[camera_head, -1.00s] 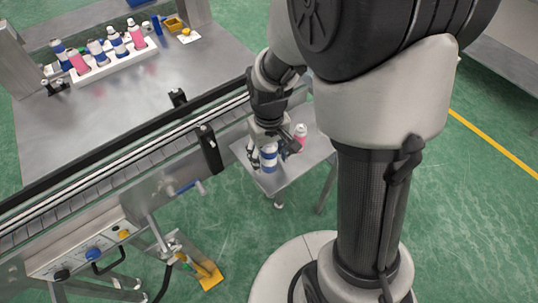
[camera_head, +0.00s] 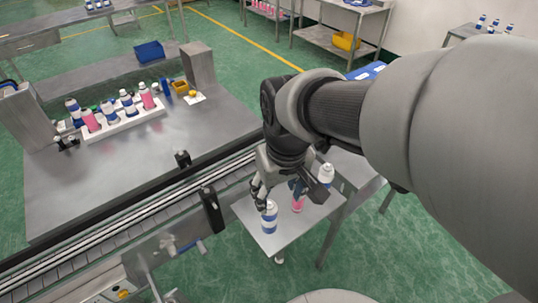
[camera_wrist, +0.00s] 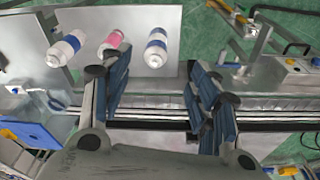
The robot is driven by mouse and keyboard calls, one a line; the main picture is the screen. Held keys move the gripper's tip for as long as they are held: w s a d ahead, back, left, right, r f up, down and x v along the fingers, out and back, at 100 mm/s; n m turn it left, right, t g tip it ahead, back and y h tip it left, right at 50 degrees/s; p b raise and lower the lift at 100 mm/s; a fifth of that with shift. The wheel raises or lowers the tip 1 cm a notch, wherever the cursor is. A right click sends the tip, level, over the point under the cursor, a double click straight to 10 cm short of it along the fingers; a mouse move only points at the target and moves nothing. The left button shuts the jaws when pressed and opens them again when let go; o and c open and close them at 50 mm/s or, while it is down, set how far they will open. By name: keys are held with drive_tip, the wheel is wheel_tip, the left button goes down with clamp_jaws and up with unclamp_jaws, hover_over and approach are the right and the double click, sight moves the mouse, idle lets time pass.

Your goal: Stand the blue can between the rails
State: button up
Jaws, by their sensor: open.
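Two white cans with blue bands and a pink can (camera_head: 297,196) stand on a small side table (camera_head: 248,210). The front blue can (camera_head: 269,217) is nearest the conveyor; it also shows in the wrist view (camera_wrist: 156,47). The other blue can (camera_head: 326,175) is at the back right, at left in the wrist view (camera_wrist: 64,48). My gripper (camera_head: 288,192) is open over the table beside the cans. In the wrist view its fingers (camera_wrist: 157,90) are wide apart with nothing between them. The conveyor rails (camera_head: 130,213) run left of the table, with no can on the visible stretch.
A white rack (camera_head: 125,124) of several blue and pink cans stands on the steel bench behind the conveyor. A black post (camera_head: 212,210) rises at the conveyor's near side, close to the side table.

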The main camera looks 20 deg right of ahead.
drive_tip(key=s+r+t, duration=0.2)
drive_tip(key=s+r, duration=0.2)
drive_tip(key=s, duration=0.5)
drive_tip(key=shift+s+r+m+t, duration=0.3)
drive_tip(key=shift+s+m+t, duration=0.05)
drive_tip(key=shift+m+t, duration=0.05)
drive_tip(key=shift+o, duration=0.5)
